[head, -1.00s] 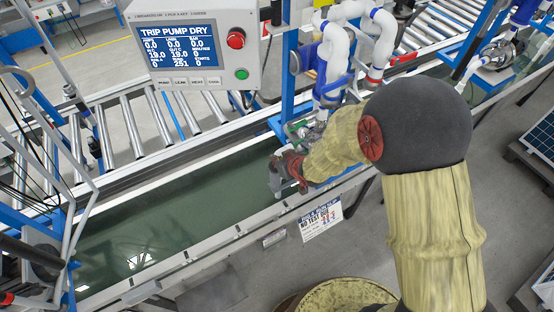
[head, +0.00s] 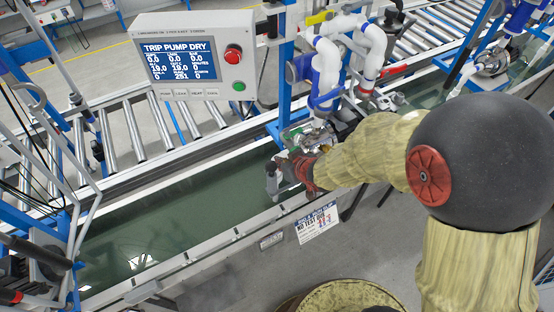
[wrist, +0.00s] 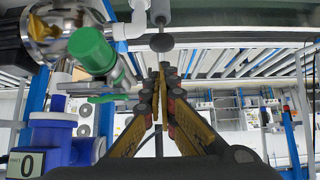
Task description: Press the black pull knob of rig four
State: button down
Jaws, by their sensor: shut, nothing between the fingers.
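A dark round knob (wrist: 162,42) on a pale rod shows in the wrist view, at the top centre, just beyond my fingertips. I take it for the black pull knob; I cannot read a rig number beside it. My gripper (wrist: 162,72) is shut and empty, its yellow-and-black fingers pointing toward the knob with the tips a little below it in the picture. Contact cannot be made out. In the head view my gripper (head: 274,177) is over the green trough, beside the pump piping. I cannot make out the knob in that view.
A control box (head: 193,58) reading "TRIP PUMP DRY" has red and green buttons. White and blue pipes (head: 330,70) stand behind my gripper. In the wrist view a green cylinder (wrist: 90,50) and a blue flange (wrist: 60,140) are close on the left. The trough (head: 170,215) is open at left.

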jog(key=shift+v, duration=0.9)
dwell(0.5)
